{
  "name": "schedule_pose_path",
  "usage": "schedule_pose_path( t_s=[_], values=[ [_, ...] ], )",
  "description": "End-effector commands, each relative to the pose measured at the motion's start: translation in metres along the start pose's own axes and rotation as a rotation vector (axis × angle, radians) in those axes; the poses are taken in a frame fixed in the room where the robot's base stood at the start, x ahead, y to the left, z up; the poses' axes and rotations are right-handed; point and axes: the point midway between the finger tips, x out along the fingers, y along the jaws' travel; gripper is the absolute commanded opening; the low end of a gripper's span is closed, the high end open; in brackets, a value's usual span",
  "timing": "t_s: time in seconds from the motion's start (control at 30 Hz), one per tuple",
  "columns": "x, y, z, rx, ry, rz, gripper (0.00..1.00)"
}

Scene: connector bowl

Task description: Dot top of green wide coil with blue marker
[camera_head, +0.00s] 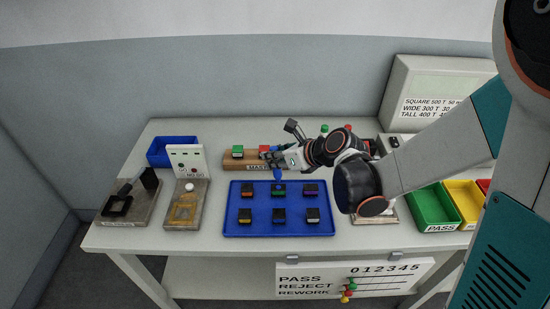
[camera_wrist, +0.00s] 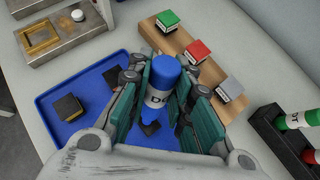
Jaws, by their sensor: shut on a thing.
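My gripper (camera_head: 277,162) is shut on the blue marker (camera_wrist: 160,90), which stands nearly upright between the fingers in the wrist view. In the head view the marker (camera_head: 278,174) points down just above the back middle coil on the blue tray. That coil is dark with green on it (camera_head: 279,190). The marker's tip appears close over it, but I cannot tell whether they touch. In the wrist view the marker and fingers hide most of this coil, and its top is not clear.
Several other coils stand on the blue tray (camera_head: 262,228). Behind it is a wooden block (camera_head: 244,164) with coloured coils. Fixtures (camera_head: 186,208) stand left, and green (camera_head: 432,208) and yellow bins stand right. A marker rack (camera_wrist: 283,135) shows right in the wrist view.

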Motion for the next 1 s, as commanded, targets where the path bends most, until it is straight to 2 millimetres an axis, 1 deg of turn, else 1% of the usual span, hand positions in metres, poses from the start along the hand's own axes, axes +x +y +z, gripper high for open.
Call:
schedule_pose_path(
  t_s=[0.03, 0.53, 1.0],
  values=[
    [-0.004, 0.001, 0.005, 0.000, 0.000, 0.000, 0.04],
    [-0.025, 0.003, 0.034, 0.000, -0.001, 0.000, 0.04],
    [-0.026, 0.003, 0.035, 0.000, -0.001, 0.000, 0.04]
  ],
)
